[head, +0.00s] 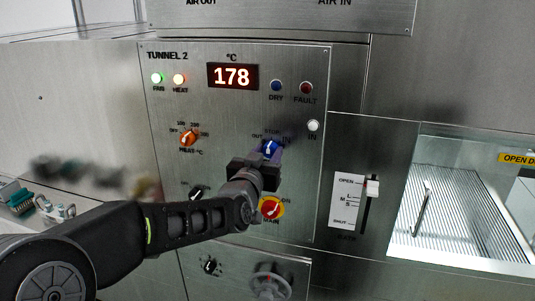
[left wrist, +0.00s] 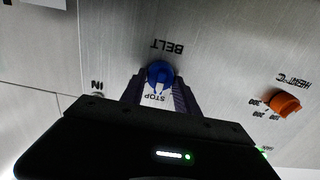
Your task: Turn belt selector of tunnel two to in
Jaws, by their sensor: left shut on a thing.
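The belt selector is a blue knob (head: 269,147) on the steel TUNNEL 2 panel (head: 230,115), right of the orange heat knob. In the head view an OUT label sits at its upper left and STOP above it. My left gripper (head: 267,155) reaches it from below and partly covers it. In the left wrist view, which is upside down, the blue knob (left wrist: 160,70) sits between the two dark fingers of my left gripper (left wrist: 158,86), which are shut on it. Its white mark appears to point toward STOP. My right gripper is not in view.
The red and yellow main switch (head: 270,209) is just below my left gripper. The orange heat knob (head: 188,137) is to the left. A gate slider (head: 372,188) is farther right.

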